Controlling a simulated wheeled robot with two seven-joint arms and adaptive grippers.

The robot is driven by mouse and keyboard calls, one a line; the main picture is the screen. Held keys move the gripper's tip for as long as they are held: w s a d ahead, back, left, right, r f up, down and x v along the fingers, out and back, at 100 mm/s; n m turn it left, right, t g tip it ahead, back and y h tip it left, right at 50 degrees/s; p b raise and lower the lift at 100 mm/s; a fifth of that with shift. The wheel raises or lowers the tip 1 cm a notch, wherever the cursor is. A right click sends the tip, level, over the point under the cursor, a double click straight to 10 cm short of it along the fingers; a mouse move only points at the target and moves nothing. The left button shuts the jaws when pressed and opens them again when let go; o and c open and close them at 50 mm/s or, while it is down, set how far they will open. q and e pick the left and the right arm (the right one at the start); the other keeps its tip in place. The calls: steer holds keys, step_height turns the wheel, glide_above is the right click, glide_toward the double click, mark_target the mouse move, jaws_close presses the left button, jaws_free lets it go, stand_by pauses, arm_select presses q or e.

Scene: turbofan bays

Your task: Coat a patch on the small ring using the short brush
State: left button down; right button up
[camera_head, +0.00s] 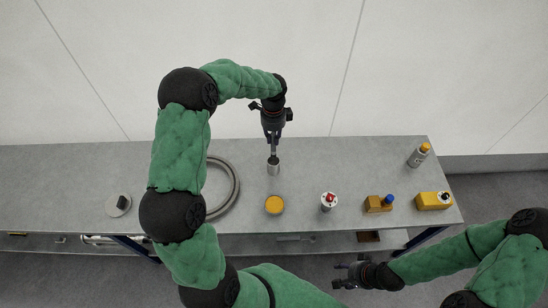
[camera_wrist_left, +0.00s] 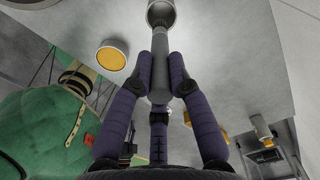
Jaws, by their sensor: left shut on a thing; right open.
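My left gripper (camera_head: 271,138) is shut on a grey-handled brush (camera_wrist_left: 158,85), which points down at the worktable. The brush's bristle end is at the mouth of a grey metal cup (camera_head: 273,168); the cup also shows at the top of the left wrist view (camera_wrist_left: 161,12). I cannot tell whether the bristles are inside the cup. A grey metal ring (camera_head: 234,190) lies flat on the table to the left of the cup, its left part hidden by my left arm. My right gripper (camera_head: 343,275) is open and empty, in front of the table's front edge.
A round tin with yellow contents (camera_head: 275,204) stands just in front of the cup. A grey disc (camera_head: 118,205) lies at left.

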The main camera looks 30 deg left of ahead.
arm_select(q)
steer(key=shift+s+d+f+g+h+p, duration=0.4)
steer(key=shift+s+d+g+p, duration=0.45)
steer(key=shift+s+d+p, duration=1.5)
steer(key=shift+s+d+f+g+h+p, duration=0.15)
steer(key=shift+s+d+g+h+p, duration=0.65)
steer(key=shift+s+p, duration=2.7)
steer(key=shift+w+d+f+b, duration=0.15)
steer(key=shift+f+b, duration=0.75)
steer(key=shift+f, duration=0.55)
steer(key=shift+w+d+f+b, duration=0.15)
steer(key=shift+f+b, duration=0.75)
steer(key=shift+f, duration=0.55)
steer(key=shift+f+b, duration=0.35)
steer(key=shift+f, duration=0.2)
step_height(320, 180, up, 7)
steer(key=p, duration=0.5)
steer(key=shift+r, duration=0.1)
